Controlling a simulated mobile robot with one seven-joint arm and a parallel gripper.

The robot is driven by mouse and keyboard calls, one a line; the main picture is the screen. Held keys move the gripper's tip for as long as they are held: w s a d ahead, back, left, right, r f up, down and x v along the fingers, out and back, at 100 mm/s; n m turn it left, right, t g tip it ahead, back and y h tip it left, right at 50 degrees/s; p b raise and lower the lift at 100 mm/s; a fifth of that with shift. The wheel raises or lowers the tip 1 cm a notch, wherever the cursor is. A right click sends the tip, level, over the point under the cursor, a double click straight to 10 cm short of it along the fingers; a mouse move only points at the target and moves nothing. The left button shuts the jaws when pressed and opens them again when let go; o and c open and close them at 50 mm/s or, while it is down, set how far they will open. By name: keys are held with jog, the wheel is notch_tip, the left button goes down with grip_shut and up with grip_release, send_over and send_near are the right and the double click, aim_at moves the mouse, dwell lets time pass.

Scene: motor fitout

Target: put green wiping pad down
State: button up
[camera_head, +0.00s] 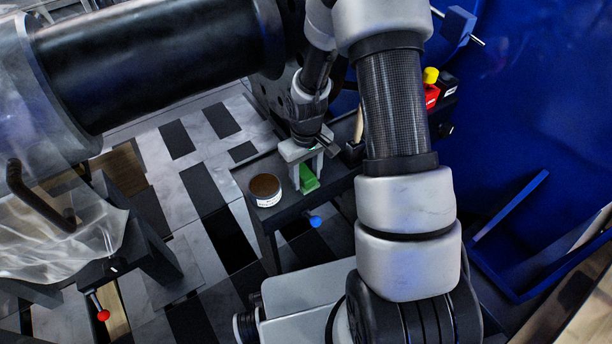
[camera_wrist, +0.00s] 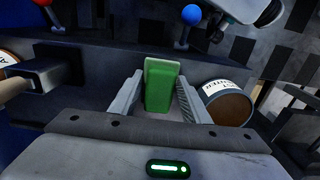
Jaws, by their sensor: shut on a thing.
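The green wiping pad (camera_head: 309,181) is between the fingers of my gripper (camera_head: 307,172), low over the dark bench (camera_head: 262,222). In the wrist view the pad (camera_wrist: 161,84) stands upright between the two grey fingers of my gripper (camera_wrist: 160,98), which is shut on it. I cannot tell whether the pad's lower edge touches the bench top.
A round tin with a brown top and white label (camera_head: 265,190) stands close to the left of the gripper. A blue ball knob (camera_head: 315,221) sticks out at the bench front. Red and yellow items (camera_head: 431,88) stand at the back right.

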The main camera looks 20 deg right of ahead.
jog(key=shift+f, duration=0.15)
jog(key=o, duration=0.9)
